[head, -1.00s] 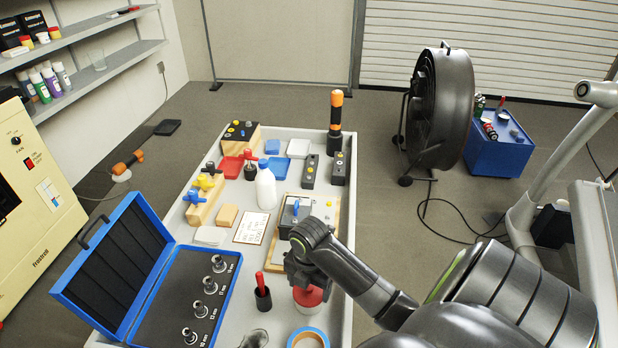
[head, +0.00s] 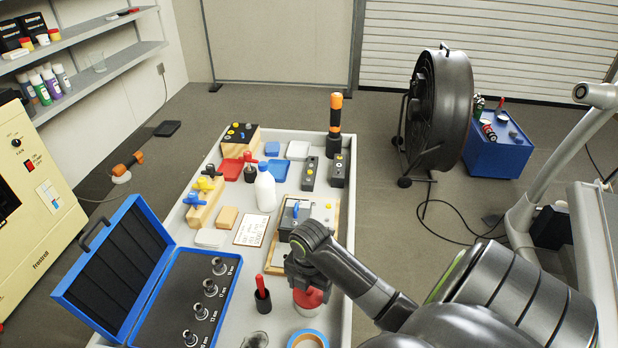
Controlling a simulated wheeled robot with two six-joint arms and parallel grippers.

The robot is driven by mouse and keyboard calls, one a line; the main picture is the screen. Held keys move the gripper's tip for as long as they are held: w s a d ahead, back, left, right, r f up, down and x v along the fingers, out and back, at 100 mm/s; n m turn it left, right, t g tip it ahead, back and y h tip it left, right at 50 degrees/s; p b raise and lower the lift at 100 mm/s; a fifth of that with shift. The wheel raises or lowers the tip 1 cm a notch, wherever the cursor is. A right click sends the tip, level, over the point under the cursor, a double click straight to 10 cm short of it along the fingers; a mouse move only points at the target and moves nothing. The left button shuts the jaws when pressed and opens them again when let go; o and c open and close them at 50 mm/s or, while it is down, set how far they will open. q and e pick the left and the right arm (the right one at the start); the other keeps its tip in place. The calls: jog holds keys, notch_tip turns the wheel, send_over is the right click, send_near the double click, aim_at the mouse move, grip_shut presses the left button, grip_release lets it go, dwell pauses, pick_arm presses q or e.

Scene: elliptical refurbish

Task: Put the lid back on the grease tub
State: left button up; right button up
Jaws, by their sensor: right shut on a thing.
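The grease tub (head: 306,311) shows as a pale body low on the right side of the bench. Its red lid (head: 310,297) is at the top of the tub, right under my right gripper (head: 306,288). My right gripper points down and is shut on the red lid. The fingers and most of the lid's top are hidden by the wrist. I cannot tell whether the lid is fully seated or level on the tub. My left gripper is not in view.
A blue tape roll (head: 308,339) lies just in front of the tub. A red-handled brush in a black cup (head: 262,301) stands to its left. An open blue socket case (head: 185,300) fills the left front. A white bottle (head: 265,190) and blocks stand farther back.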

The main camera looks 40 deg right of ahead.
jog(key=shift+p, duration=0.4)
jog(key=shift+f, duration=0.15)
dwell(1.3)
jog(key=shift+p, duration=0.6)
jog(key=o, duration=1)
jog(key=shift+o, duration=0.2)
notch_tip(320, 180, up, 7)
jog(key=p, duration=0.8)
